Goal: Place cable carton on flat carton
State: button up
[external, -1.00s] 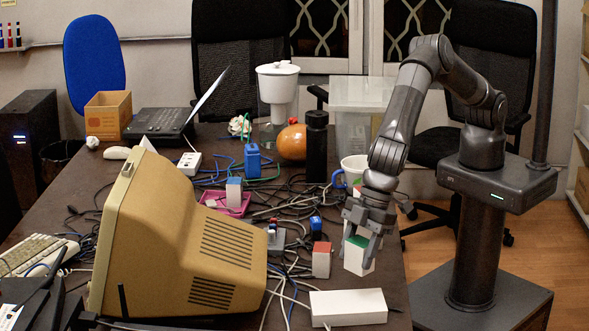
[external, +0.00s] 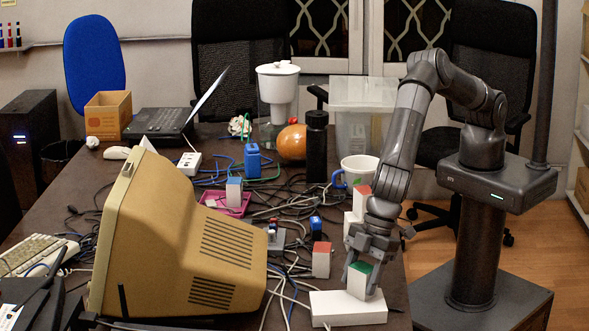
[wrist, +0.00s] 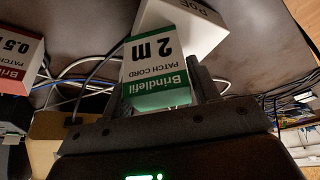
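The cable carton is a white box with a green top (external: 358,281). In the wrist view the cable carton (wrist: 155,60) shows a "Brindlefil patch cord 2 m" label. My gripper (external: 360,277) is shut on it, with a finger on either side. The carton is upright over the flat carton (external: 345,310), a low white box at the table's front right edge. Its lower end appears at the flat carton's top; I cannot tell whether it rests there or hovers just above. Part of the flat carton (wrist: 200,22) shows behind it in the wrist view.
A red-topped carton (external: 321,260) stands just left of the held one. Another red-topped carton (external: 361,197) and a white mug (external: 358,170) are behind my gripper. A beige monitor (external: 190,240) fills the left front. Loose cables (external: 285,200) cover the middle.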

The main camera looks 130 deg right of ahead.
jog(key=o, duration=0.3)
jog(key=shift+r, duration=0.25)
jog(key=v, duration=1.2)
jog(key=shift+s, duration=0.1)
jog(key=s+d+r+h, duration=0.1)
jog(key=s+d+r, duration=0.6)
jog(key=s+r, duration=0.35)
jog(key=s+d+r, duration=0.6)
jog(key=s+r, duration=0.3)
jog(key=s, duration=0.2)
jog(key=shift+t+y, duration=0.5)
jog(key=shift+t, duration=0.1)
jog(key=s+d, duration=0.3)
jog(key=s, duration=0.6)
jog(key=s+d+f, duration=0.1)
jog(key=s+d, duration=0.2)
jog(key=s, duration=0.6)
jog(key=s+d+f, duration=0.1)
jog(key=s+d, duration=0.2)
jog(key=s, duration=0.7)
jog(key=shift+s+f, duration=0.1)
jog(key=shift+f, duration=0.05)
